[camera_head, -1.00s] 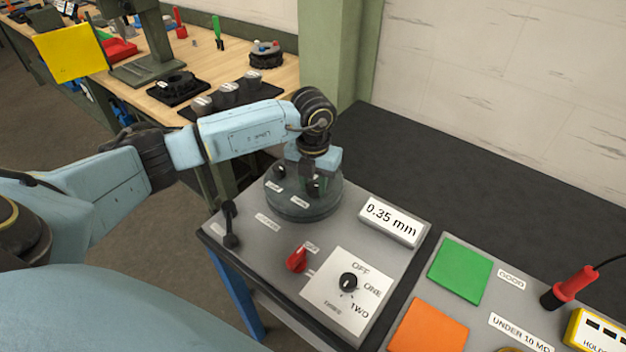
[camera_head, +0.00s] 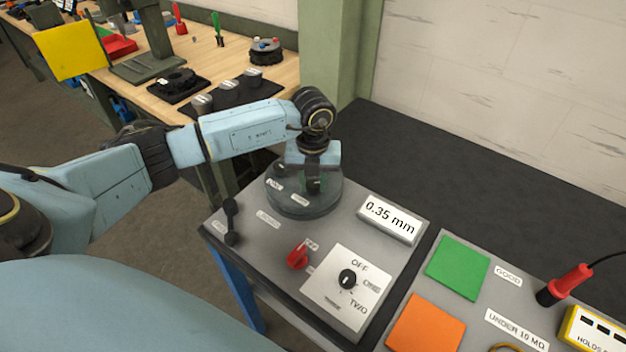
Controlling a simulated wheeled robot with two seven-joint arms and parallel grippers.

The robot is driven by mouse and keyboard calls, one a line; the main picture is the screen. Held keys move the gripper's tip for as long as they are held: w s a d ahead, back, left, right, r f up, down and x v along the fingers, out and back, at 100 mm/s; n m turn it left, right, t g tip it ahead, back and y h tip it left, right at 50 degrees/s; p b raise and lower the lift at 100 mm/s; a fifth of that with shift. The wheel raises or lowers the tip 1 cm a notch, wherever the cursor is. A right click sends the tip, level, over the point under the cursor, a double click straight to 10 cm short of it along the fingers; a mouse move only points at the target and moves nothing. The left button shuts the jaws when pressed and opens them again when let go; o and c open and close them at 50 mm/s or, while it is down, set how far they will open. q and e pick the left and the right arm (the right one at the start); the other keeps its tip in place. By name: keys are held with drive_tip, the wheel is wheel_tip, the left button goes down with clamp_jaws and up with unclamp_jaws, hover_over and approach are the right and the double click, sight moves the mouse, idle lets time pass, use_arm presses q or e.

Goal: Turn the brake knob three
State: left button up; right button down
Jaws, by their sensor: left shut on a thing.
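A round dark grey disc (camera_head: 305,207) stands on the grey bench panel (camera_head: 270,240), with small white labels too small to read. My left gripper (camera_head: 313,184) points down over this disc and is shut on a small dark knob there. The fingers and wrist hide most of that knob, and I cannot read which number it bears. My right gripper is not in view.
On the panel are a black lever (camera_head: 230,222), a red knob (camera_head: 298,256), an OFF/ONE/TWO selector (camera_head: 347,279) and a 0.35 mm display (camera_head: 391,220). To the right are green (camera_head: 458,267) and orange (camera_head: 425,323) plates and a red probe (camera_head: 566,286).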

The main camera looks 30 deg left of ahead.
sight(313, 183)
use_arm(q)
drive_tip(key=o, duration=1)
wheel_tip(313, 183, up, 14)
drive_tip(key=shift+f, duration=0.25)
